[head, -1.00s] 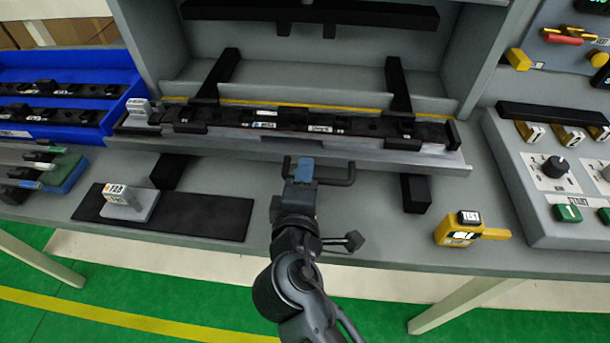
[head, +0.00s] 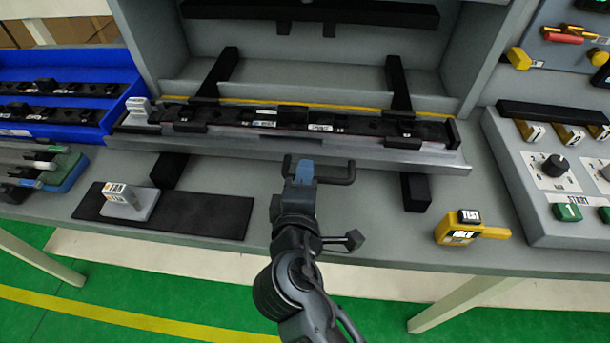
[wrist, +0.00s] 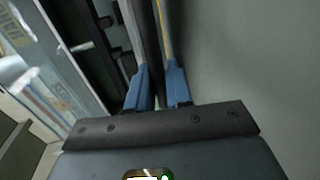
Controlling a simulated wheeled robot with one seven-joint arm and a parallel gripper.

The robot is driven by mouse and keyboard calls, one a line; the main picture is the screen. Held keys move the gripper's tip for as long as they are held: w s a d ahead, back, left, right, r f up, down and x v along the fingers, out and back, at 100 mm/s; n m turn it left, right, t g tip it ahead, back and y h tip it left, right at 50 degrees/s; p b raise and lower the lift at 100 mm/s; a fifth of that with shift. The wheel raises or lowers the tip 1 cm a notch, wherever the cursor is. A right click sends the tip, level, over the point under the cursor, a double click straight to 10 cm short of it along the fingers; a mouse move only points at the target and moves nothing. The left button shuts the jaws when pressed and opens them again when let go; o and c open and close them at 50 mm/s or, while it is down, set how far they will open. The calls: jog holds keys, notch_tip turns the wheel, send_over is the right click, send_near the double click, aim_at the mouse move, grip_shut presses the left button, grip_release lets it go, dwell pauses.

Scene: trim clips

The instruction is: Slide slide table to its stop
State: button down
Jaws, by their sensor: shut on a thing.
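The slide table (head: 430,160) is a grey metal plate carrying a long black trim strip (head: 350,127). It sits on two black rails (head: 416,192) in front of the grey cabinet in the head view. A black U-shaped handle (head: 338,181) projects from its front edge.
A blue bin (head: 60,125) with black strips stands at the left. A black mat (head: 210,222) holds a small grey block (head: 140,203). A yellow tester (head: 470,228) and a button panel (head: 555,175) are at the right. The cabinet (head: 290,85) stands behind the slide table.

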jog(key=r+b+x, duration=0.1)
jog(key=b+x, duration=0.1)
jog(key=x, duration=0.6)
jog(key=r+b+x, duration=0.2)
jog(key=b+x, duration=0.1)
jog(key=x, duration=0.5)
jog(key=w+r+b+x, duration=0.1)
jog(key=b+x, duration=0.2)
jog(key=x, duration=0.5)
jog(key=shift+w+r, duration=0.1)
jog(key=shift+r, duration=0.3)
jog(key=shift+w+b, duration=0.3)
jog(key=shift+w, duration=0.3)
jog(key=shift+w+r, duration=0.2)
jog(key=c, duration=1.3)
grip_release()
jog(key=shift+w, duration=0.1)
jog(key=shift+o, duration=0.4)
